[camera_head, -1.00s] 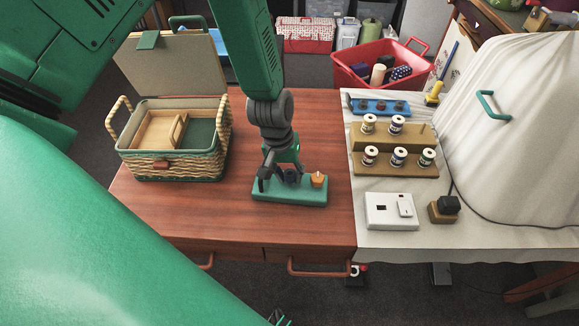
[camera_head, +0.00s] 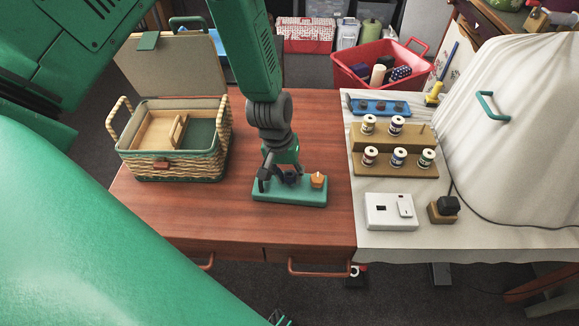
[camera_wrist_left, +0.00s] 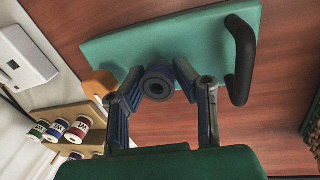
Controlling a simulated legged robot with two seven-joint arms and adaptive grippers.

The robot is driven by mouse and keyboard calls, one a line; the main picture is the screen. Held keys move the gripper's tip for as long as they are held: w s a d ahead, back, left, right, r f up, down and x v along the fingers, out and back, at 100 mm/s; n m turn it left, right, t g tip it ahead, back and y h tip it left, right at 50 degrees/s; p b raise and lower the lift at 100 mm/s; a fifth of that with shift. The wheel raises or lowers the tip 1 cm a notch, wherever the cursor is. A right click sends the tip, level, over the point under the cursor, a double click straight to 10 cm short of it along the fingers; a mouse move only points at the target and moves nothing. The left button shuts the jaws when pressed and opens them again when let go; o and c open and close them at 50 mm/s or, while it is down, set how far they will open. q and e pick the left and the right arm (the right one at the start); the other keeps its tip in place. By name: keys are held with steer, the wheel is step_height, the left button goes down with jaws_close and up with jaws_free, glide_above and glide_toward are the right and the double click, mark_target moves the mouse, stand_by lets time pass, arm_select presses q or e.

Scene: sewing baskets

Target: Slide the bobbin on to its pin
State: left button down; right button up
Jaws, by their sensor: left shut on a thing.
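The dark blue bobbin (camera_wrist_left: 158,82), a ring with a dark central hole, is between the fingers of my left gripper (camera_wrist_left: 160,95), which is shut on it. In the head view my left gripper (camera_head: 284,180) points down over the green base (camera_head: 292,197) on the wooden table. The bobbin is mostly hidden there by the fingers. The base carries an orange piece (camera_head: 318,181) at its right and a black curved bar (camera_wrist_left: 240,60) at its other end. The pin is not visible, and I cannot tell whether the bobbin is around it. My right gripper is not in view.
An open wicker basket (camera_head: 172,165) stands left on the table. To the right are a brown spool rack (camera_head: 393,169), a white box (camera_head: 391,212) and a blue tray (camera_head: 379,105). The table's front middle is clear.

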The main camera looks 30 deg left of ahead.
arm_select(q)
steer(key=shift+f+b, duration=0.35)
steer(key=shift+f, duration=0.25)
steer(key=shift+r, duration=0.1)
stand_by(0.3)
steer(key=shift+r+p, duration=0.6)
steer(key=shift+p, duration=0.15)
steer(key=shift+n+p, duration=0.3)
steer(key=shift+n, duration=0.7)
steer(key=shift+t, duration=0.3)
steer(key=shift+f+b, duration=0.3)
steer(key=shift+f, duration=0.45)
steer(key=shift+r, duration=0.1)
